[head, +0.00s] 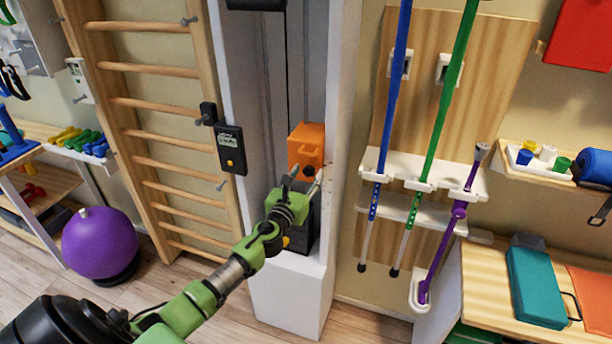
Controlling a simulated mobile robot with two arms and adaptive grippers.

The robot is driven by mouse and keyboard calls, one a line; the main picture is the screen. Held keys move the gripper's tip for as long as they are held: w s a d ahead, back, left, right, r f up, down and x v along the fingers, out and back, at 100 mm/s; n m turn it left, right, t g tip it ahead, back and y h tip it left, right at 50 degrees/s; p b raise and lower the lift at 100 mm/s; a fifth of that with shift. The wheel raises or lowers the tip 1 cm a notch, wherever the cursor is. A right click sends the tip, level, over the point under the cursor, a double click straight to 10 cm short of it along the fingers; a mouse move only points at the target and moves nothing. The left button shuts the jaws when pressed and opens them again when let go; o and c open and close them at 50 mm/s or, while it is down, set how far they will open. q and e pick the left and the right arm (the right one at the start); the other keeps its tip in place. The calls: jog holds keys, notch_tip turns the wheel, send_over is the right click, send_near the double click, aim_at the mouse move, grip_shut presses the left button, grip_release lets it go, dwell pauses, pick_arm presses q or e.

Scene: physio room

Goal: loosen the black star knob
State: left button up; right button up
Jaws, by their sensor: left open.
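A small black knob (308,172) shows at the lower part of an orange block (306,143) inside the white upright column. It is small and partly hidden, so its star shape cannot be made out. My left gripper (304,181) is open, its fingertips just below and in front of the knob. I cannot tell whether a finger touches it. Below the orange block a dark stack (304,230) is partly hidden behind the gripper. My right gripper is not in view.
A wooden bench (484,285) carries a teal case (537,287).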

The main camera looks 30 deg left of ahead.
pick_arm(q)
jog(key=c, duration=1.1)
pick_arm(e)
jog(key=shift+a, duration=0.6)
